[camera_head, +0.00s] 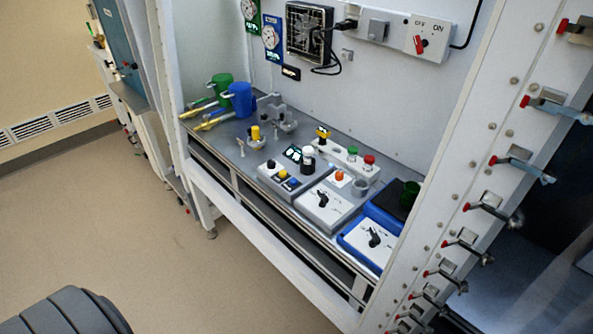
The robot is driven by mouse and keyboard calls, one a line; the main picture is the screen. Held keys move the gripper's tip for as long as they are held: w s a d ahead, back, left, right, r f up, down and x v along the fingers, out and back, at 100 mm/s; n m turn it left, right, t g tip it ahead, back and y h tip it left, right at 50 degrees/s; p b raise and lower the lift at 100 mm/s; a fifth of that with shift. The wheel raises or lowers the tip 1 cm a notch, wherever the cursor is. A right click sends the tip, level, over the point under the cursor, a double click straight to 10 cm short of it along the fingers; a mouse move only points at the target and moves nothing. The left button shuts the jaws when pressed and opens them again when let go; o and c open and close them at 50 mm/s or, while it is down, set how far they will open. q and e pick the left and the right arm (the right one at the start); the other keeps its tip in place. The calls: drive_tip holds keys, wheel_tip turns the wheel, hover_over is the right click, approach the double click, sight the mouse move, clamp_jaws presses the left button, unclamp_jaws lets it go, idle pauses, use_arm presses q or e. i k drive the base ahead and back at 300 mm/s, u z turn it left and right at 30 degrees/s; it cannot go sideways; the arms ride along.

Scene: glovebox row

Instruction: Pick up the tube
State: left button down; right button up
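I cannot tell for sure which object is the tube. A small white cylinder with a dark band (307,158) stands upright on a grey control box, in the middle of the bench (225,148). A pale rack-like block (347,160) behind the boxes carries a green cap (353,151) and a red cap (369,160). Neither of my grippers is in view.
Grey control boxes (324,205) and a blue tray (358,246) fill the right. A white frame post (500,130) with latches stands at right. The floor (140,240) in front is clear.

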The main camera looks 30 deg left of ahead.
sight(308, 151)
drive_tip(key=k, duration=0.5)
drive_tip(key=u, duration=1.1)
drive_tip(key=i, duration=0.75)
drive_tip(key=z, duration=1.7)
